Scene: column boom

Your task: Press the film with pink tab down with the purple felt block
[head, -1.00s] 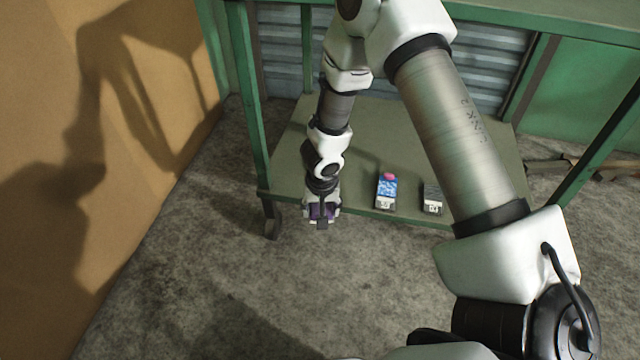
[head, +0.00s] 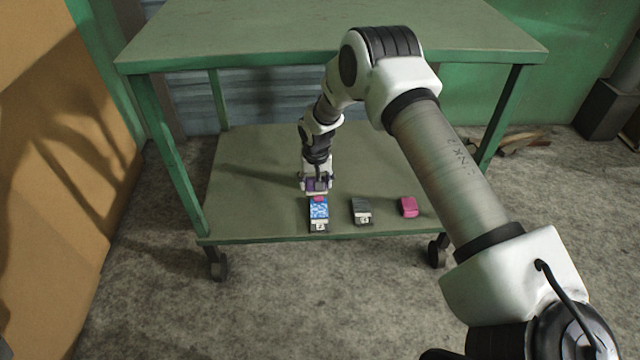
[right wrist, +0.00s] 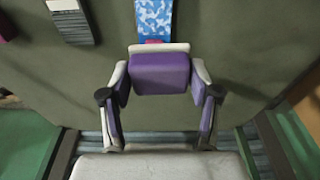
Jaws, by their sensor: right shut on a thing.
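The purple felt block (right wrist: 160,73) is between the fingers of my right gripper (right wrist: 158,92), which is shut on it. In the head view my right gripper (head: 316,184) holds the block (head: 316,185) over the lower shelf, just behind the film with the pink tab. That film (head: 318,208) is blue and white patterned on a small device. Its pink tab (head: 319,198) is at the far end, close to the block. In the right wrist view the film (right wrist: 153,17) and tab (right wrist: 153,41) show just beyond the block. Contact cannot be told. My left gripper is not in view.
A dark grey device (head: 361,211) and a pink block (head: 409,207) sit on the lower shelf (head: 260,180) to the right of the film. The green upper tabletop (head: 300,30) overhangs the shelf. Table legs stand at the corners. The shelf's left side is clear.

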